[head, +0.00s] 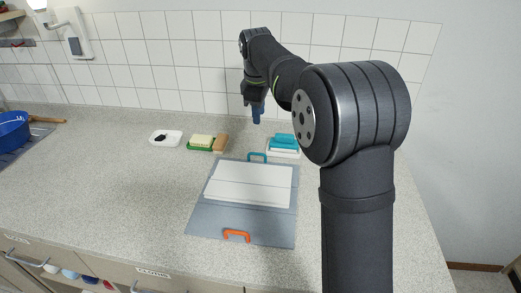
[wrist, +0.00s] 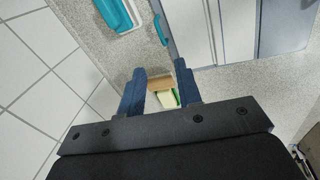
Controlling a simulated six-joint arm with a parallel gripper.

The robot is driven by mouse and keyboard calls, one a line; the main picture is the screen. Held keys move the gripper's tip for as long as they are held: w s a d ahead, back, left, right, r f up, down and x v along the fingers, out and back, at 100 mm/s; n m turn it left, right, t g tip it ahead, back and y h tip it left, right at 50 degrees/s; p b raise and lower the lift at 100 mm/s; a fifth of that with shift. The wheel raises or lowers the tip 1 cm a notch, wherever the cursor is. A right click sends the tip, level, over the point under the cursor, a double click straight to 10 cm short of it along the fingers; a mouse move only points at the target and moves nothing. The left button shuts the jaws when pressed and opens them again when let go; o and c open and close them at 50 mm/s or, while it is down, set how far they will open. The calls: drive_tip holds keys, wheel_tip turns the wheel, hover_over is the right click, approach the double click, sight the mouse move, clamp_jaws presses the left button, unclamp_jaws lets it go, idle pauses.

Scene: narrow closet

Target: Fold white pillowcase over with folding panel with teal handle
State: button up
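The white pillowcase (head: 248,184) lies flat on a grey folding board (head: 213,217) on the counter; it also shows in the wrist view (wrist: 237,20). The panel with the teal handle (head: 257,157) is at the board's far edge, and it lies flat. The teal handle (wrist: 162,30) shows in part in the wrist view. An orange handle (head: 237,236) is at the near edge. My gripper (head: 257,112) is in the air beyond the board, near the tiled wall. In the wrist view its two blue fingers (wrist: 160,88) are apart with nothing held between them.
A teal-handled brush (head: 284,143) on a white base stands right of the teal handle. A green dish with a yellow sponge (head: 202,141), a wooden block (head: 221,142) and a white dish (head: 166,137) stand left. A blue pot (head: 14,130) is far left. The counter's left middle is clear.

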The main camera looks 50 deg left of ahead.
drive_tip(key=n, duration=0.1)
hover_over(260, 163)
drive_tip(key=shift+n, duration=0.3)
drive_tip(key=f, duration=1.7)
drive_tip(key=shift+w, duration=0.2)
drive_tip(key=shift+r, duration=0.1)
clamp_jaws()
